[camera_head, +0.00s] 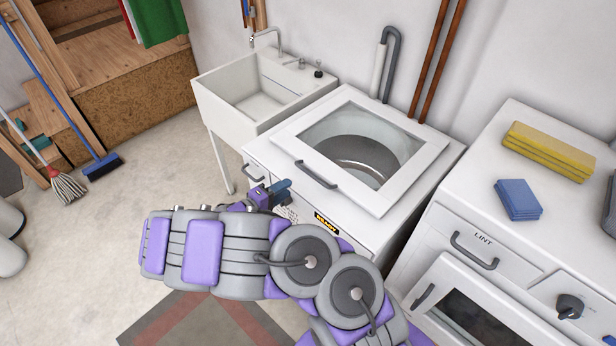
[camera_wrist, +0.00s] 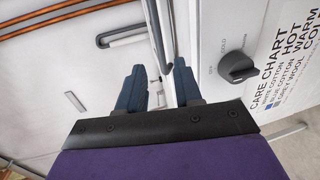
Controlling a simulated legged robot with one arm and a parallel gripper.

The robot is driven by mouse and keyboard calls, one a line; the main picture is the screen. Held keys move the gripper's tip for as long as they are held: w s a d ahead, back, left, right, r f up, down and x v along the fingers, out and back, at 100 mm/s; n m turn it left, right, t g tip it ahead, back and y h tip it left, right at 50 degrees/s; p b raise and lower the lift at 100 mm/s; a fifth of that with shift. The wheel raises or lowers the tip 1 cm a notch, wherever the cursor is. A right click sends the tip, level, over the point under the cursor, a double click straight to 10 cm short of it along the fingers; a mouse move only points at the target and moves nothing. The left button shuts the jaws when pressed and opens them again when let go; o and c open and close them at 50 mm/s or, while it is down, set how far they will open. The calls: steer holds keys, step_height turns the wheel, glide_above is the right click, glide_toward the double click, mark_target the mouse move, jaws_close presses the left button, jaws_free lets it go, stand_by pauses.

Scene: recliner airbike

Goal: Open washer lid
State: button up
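The white washer (camera_head: 262,160) stands in the middle of the head view. Its lid (camera_head: 375,198), with a glass window, lies shut on top. A grey handle (camera_head: 316,175) sits along the lid's front edge. My gripper (camera_head: 283,186) is in front of the washer, below and left of that handle, apart from it. In the wrist view my gripper (camera_wrist: 158,86) has its two dark blue fingers apart with nothing between them. A grey bent bar (camera_wrist: 120,32) lies beyond them; I cannot tell whether it is the handle or the hose.
A dark knob (camera_wrist: 236,67) and a care chart are on a white panel right of the fingers. A sink (camera_head: 225,105) stands left of the washer, and a dryer (camera_head: 470,200) with sponges stands right. A broom (camera_head: 101,165) and mop are at left.

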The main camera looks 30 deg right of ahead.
mark_target(310, 173)
steer(key=b+x, duration=0.2)
steer(key=x, duration=0.8)
steer(key=shift+s+d+f, duration=0.1)
steer(key=shift+d, duration=0.25)
steer(key=shift+w+d, duration=0.3)
steer(key=shift+d, duration=0.05)
steer(key=shift+d, duration=0.1)
steer(key=shift+d, duration=0.15)
steer(key=shift+c, duration=1.3)
steer(key=shift+f, duration=0.1)
jaws_close()
